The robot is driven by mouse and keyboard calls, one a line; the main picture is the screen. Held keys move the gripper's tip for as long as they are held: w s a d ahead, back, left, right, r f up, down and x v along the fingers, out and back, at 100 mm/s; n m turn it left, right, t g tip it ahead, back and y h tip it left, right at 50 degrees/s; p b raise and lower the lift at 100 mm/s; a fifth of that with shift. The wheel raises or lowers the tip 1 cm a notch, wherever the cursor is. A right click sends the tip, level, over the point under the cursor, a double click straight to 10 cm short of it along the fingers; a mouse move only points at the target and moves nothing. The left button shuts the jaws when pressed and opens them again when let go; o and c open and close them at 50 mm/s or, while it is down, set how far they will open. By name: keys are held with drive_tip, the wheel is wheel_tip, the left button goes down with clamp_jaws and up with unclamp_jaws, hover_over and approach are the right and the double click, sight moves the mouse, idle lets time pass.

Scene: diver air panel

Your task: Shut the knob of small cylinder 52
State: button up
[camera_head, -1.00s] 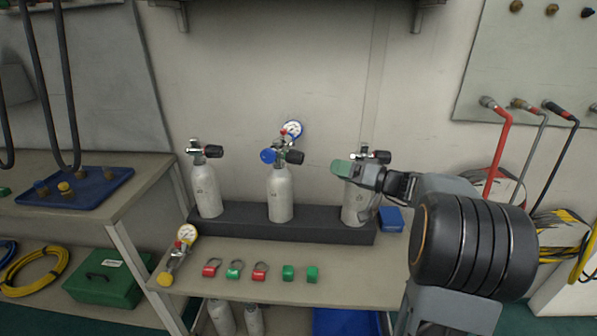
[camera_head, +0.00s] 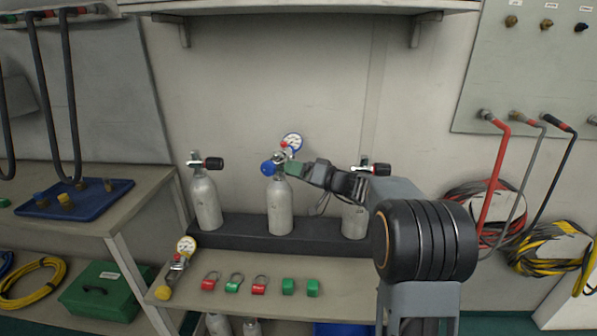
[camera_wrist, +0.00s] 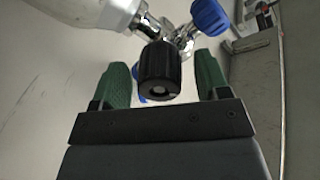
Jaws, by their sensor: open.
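Three small pale cylinders stand in a row on the bench: left (camera_head: 206,203), middle (camera_head: 279,207) and right (camera_head: 355,221). Their number marks are too small to read. The middle one has a valve with a blue cap and a gauge (camera_head: 292,141). My gripper (camera_head: 290,166) is open at the middle cylinder's valve, reaching in from the right. In the wrist view, the valve's black knob (camera_wrist: 160,72) lies between the two green fingers, with a gap visible on both sides. The blue cap (camera_wrist: 210,17) is just beyond the right finger. My gripper hides that knob in the head view.
The dark rack (camera_head: 250,235) holds the cylinders. Tags and green blocks lie along the front of the bench, with a loose gauge fitting (camera_head: 180,262) at its left. A shelf (camera_head: 300,7) overhangs above. The right cylinder's black knob (camera_head: 381,169) is close to my arm.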

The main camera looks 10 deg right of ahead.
drive_tip(key=shift+c, duration=0.4)
drive_tip(key=c, duration=0.9)
drive_tip(key=shift+o, duration=0.2)
